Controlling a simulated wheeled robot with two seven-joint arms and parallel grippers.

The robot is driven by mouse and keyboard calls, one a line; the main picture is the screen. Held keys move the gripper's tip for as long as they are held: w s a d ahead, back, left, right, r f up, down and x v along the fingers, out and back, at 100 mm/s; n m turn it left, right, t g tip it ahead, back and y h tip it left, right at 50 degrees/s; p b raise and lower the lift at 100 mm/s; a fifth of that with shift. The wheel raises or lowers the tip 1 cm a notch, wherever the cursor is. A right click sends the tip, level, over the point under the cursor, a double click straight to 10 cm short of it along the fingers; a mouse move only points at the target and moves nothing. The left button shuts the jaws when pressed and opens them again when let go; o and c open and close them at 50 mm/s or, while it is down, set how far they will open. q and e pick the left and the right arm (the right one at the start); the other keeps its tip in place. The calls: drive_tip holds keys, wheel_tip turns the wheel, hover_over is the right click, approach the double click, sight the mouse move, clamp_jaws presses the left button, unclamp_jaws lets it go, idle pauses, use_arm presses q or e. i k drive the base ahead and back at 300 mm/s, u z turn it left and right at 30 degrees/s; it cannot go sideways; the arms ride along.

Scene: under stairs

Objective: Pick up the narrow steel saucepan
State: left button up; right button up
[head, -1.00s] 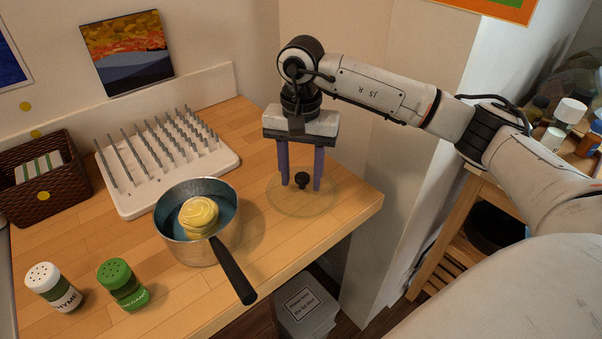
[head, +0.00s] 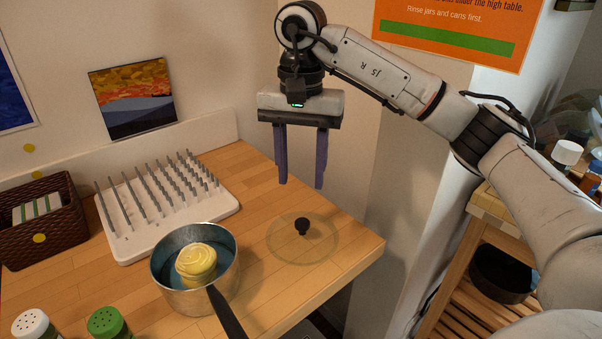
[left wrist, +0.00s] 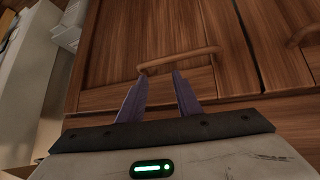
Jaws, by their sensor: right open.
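The narrow steel saucepan (head: 205,299) stands on the wooden counter, left of and below my right gripper in the head view. Its black handle (head: 228,318) points toward the front and runs out of the picture. A pale yellow ribbed lump (head: 196,264) sits inside it. A clear round lid (head: 276,246) with a black knob (head: 302,226) lies flat on the counter to its right. My right gripper (head: 300,184) is open and empty, above the lid and clear of it. My left gripper (left wrist: 159,79) shows only in the left wrist view, its fingers apart with nothing between them.
A white pegged rack (head: 150,240) stands behind the saucepan, and a brown basket (head: 45,245) at the left. Two shakers, white-topped (head: 30,323) and green (head: 105,322), stand at the front left. A wooden cabinet door with a handle (left wrist: 180,60) faces my left gripper.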

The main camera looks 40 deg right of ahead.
sight(216, 296)
drive_tip(key=k, duration=1)
